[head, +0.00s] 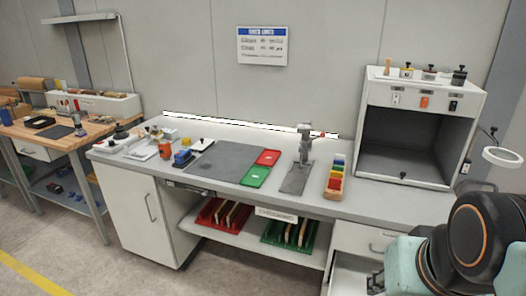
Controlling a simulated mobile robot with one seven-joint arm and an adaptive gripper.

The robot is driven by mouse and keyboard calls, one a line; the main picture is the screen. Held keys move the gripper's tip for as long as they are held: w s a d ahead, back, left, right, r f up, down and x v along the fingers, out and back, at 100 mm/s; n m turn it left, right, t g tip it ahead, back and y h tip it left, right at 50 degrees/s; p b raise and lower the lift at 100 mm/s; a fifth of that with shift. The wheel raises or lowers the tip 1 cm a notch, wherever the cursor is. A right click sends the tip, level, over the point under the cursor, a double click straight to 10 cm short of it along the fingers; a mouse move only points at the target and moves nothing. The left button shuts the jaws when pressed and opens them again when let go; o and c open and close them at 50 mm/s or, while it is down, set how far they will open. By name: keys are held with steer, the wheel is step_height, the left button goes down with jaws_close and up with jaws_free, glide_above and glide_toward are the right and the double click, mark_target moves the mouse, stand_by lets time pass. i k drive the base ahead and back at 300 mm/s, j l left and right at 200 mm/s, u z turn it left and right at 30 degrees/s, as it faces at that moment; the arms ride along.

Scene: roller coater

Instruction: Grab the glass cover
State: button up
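I cannot clearly make out a glass cover. The white box cabinet (474,100) at the right of the bench has a dark front opening, and a small dark knob (403,175) sits at its lower edge. Whether a clear pane closes this opening, I cannot tell. My arm shows at the lower right, in front of the bench end, with a black joint and pale teal links.
The grey bench (390,204) carries a grey mat (226,160), a red tray (267,157), a green tray (256,176), a stand (304,145) and a colored block rack (335,180). Small bottles top the cabinet. A drawer (350,275) stands open below right. Floor at left front is clear.

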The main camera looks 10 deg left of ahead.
mark_target(205, 164)
steer(key=j, duration=0.4)
steer(key=k+j+z, duration=0.15)
steer(key=j, duration=0.2)
steer(key=j+z, duration=0.1)
steer(key=j, duration=0.7)
steer(key=i+j, duration=0.15)
steer(key=j, duration=0.2)
steer(key=i+j+z, duration=0.15)
steer(key=j, duration=0.25)
steer(key=i+j+z, duration=0.1)
steer(key=j, duration=0.25)
steer(key=i+j, duration=0.25)
steer(key=i+j+z, duration=0.15)
steer(key=j, duration=0.3)
steer(key=i+j, duration=0.2)
steer(key=j, duration=0.2)
steer(key=i+j, duration=0.3)
steer(key=i+j+z, duration=0.1)
steer(key=i+j, duration=0.15)
steer(key=j, duration=0.25)
steer(key=i, duration=0.2)
steer(key=l+z, duration=0.05)
